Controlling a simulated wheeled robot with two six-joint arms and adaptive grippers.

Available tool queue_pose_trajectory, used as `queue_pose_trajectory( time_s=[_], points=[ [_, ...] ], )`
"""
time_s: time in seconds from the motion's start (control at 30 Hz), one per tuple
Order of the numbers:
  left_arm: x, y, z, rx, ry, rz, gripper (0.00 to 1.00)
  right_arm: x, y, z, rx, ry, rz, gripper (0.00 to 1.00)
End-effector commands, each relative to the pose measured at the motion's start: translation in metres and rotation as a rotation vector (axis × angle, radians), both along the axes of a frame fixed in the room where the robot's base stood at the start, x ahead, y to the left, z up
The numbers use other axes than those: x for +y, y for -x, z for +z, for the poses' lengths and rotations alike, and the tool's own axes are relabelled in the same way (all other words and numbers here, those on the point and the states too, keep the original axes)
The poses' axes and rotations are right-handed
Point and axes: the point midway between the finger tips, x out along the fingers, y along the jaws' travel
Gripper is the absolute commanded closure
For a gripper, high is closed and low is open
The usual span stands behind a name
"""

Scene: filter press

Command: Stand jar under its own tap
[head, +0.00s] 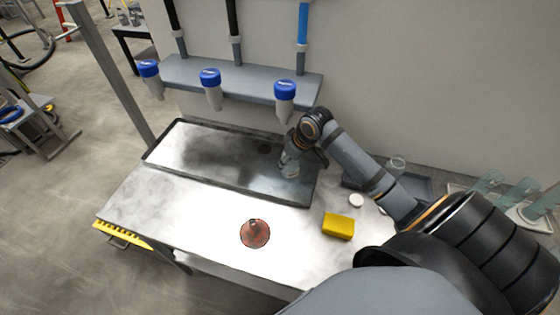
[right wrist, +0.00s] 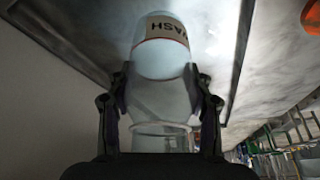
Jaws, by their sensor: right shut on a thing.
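My right gripper (right wrist: 162,92) is shut on a clear glass jar (right wrist: 160,112), with one finger on each side. The jar's label, cream with an orange-red line, reads "WASH" upside down in the right wrist view. In the head view my right gripper (head: 292,150) is over the right end of the metal tray (head: 205,165), below and near the right tap. The jar is hard to make out there; I cannot tell whether it touches the tray. Three blue-capped taps hang at the shelf: left (head: 149,72), middle (head: 211,88) and right (head: 285,98). Their cap lettering is too small to read.
On the bench (head: 190,222) are a reddish funnel-like piece (head: 255,234), a yellow block (head: 338,226) and a white disc (head: 356,200). A clear glass vessel (head: 397,164) stands at the right behind my arm. The tray's left part and the bench's left front are clear.

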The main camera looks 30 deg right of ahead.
Motion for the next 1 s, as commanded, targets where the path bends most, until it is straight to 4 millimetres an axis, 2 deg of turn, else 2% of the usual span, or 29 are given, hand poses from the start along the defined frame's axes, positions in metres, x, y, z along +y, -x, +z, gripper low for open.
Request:
queue_pose_trajectory(
  time_s=[0.3, 0.67, 0.7, 0.83, 1.0],
  points=[
    [0.000, 0.004, 0.002, 0.007, 0.000, 0.001, 0.60, 0.011, -0.027, -0.022, 0.002, -0.003, 0.002, 0.80],
    [0.001, 0.003, 0.002, 0.006, -0.001, 0.001, 0.60, 0.010, -0.027, -0.026, 0.002, 0.000, 0.002, 0.80],
    [0.001, 0.003, 0.002, 0.006, -0.001, 0.001, 0.60, 0.010, -0.027, -0.026, 0.002, 0.000, 0.002, 0.43],
    [0.001, 0.003, 0.002, 0.005, -0.001, 0.000, 0.60, 0.010, -0.027, -0.026, 0.002, 0.000, 0.002, 0.27],
    [0.001, 0.002, 0.002, 0.004, -0.001, 0.000, 0.60, 0.010, -0.027, -0.026, 0.002, 0.000, 0.002, 0.27]
  ],
)
